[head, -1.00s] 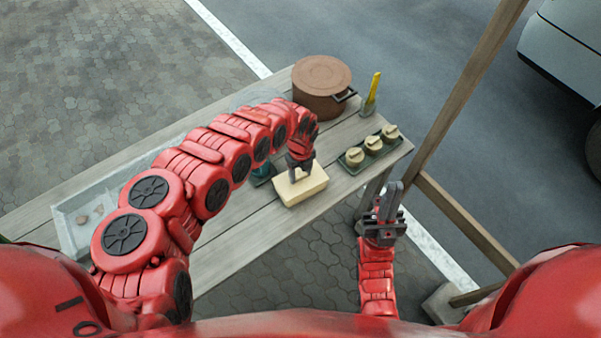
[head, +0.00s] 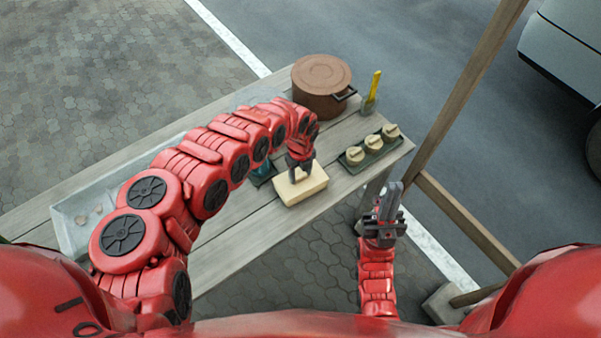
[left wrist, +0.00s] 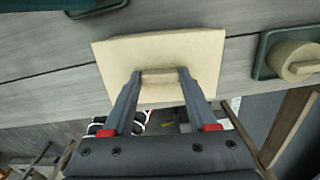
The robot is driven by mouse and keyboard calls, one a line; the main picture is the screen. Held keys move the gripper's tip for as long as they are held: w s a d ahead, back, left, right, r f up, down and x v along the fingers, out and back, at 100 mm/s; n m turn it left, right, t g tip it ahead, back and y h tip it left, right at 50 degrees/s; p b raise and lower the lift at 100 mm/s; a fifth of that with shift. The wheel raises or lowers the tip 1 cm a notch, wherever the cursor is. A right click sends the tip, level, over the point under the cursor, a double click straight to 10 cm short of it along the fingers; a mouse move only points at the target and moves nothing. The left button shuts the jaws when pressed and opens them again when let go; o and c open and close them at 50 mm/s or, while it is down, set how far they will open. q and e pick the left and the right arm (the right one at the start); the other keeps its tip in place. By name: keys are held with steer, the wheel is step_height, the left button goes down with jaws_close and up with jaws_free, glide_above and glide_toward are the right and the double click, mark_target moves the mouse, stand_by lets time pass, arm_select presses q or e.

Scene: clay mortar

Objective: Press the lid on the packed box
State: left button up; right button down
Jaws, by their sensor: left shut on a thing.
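The cream lid (head: 316,180) sits over the cream box (head: 304,199) near the table's front edge. In the left wrist view the lid (left wrist: 160,50) is a pale rectangle with a small raised handle (left wrist: 160,77). My left gripper (head: 301,172) is above it, its fingers shut on the handle from both sides; it also shows in the left wrist view (left wrist: 158,76). I cannot tell whether the lid is fully seated, and the box's inside is hidden. My right gripper (head: 391,195) is off the table at the right, empty, its fingers close together.
A green tray (head: 350,168) with three lidded pots stands right of the box. A brown lidded pot (head: 322,85) and a yellow-handled tool (head: 374,87) stand behind. A pale tray (head: 72,222) lies at the left. A wooden post (head: 465,85) rises at the right.

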arm_select(q)
steer(key=o, duration=1.5)
steer(key=shift+r+p, duration=2.2)
steer(key=shift+r, duration=0.85)
steer(key=shift+c, duration=0.3)
jaws_close()
steer(key=shift+f, duration=0.2)
